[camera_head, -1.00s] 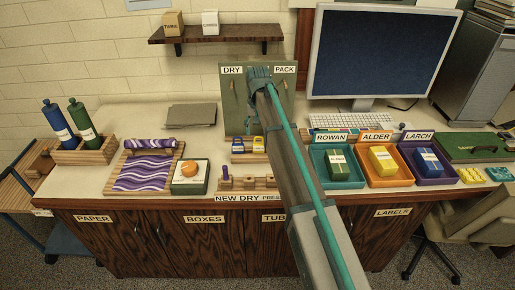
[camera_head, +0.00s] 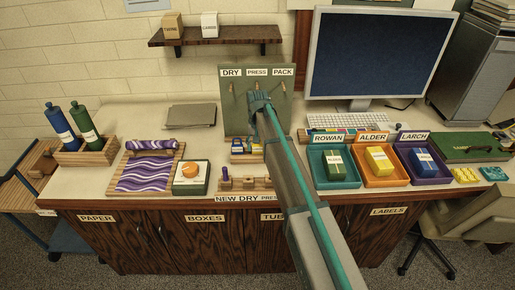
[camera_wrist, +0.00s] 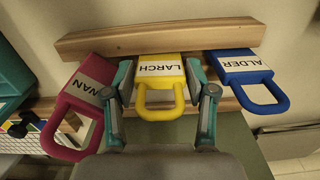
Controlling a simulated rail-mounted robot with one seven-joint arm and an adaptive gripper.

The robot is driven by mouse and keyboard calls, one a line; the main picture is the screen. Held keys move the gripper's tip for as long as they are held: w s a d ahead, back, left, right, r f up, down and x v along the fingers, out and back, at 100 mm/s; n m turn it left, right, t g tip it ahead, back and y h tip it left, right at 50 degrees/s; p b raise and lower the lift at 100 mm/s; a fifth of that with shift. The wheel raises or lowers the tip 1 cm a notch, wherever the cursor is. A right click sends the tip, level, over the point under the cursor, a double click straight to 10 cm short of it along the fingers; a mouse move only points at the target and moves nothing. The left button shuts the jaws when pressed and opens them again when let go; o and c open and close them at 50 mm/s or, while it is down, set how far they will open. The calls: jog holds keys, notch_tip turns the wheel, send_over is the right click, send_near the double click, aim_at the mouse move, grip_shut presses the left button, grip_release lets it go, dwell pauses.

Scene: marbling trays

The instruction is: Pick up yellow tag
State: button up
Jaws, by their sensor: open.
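The yellow tag (camera_wrist: 160,68) is labelled LARCH and has a loop handle. In the wrist view it sits on a wooden rack (camera_wrist: 235,103), its lettering upside down. My gripper (camera_wrist: 165,90) is open, with one teal finger on each side of the yellow tag. I cannot tell whether the fingers touch it. A red tag (camera_wrist: 82,92), partly covered by the left finger, lies left of it, and a blue tag (camera_wrist: 245,72) labelled ALDER lies right. In the head view my gripper (camera_head: 260,103) is in front of the green board, and my arm hides part of the rack area.
The green DRY PRESS PACK board (camera_head: 237,110) stands behind the rack. A wooden peg holder (camera_head: 240,184) is in front. Teal (camera_head: 318,183), orange (camera_head: 372,181) and purple (camera_head: 438,180) trays holding boxes stand to the right. A wooden bar (camera_wrist: 150,38) runs along the tags in the wrist view.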

jog(key=c, duration=0.6)
jog(key=shift+r, duration=0.4)
jog(key=shift+r+b, duration=0.55)
jog(key=shift+r, duration=0.35)
jog(key=s+d+r+b, duration=0.2)
jog(key=s+r, duration=0.3)
jog(key=s, duration=0.1)
jog(key=s+d+r+b, duration=0.1)
jog(key=s+r+b, duration=0.2)
jog(key=s+r, duration=0.2)
jog(key=shift+s+d+r, duration=0.15)
jog(key=shift+s+d, duration=0.25)
jog(key=shift+s, duration=0.85)
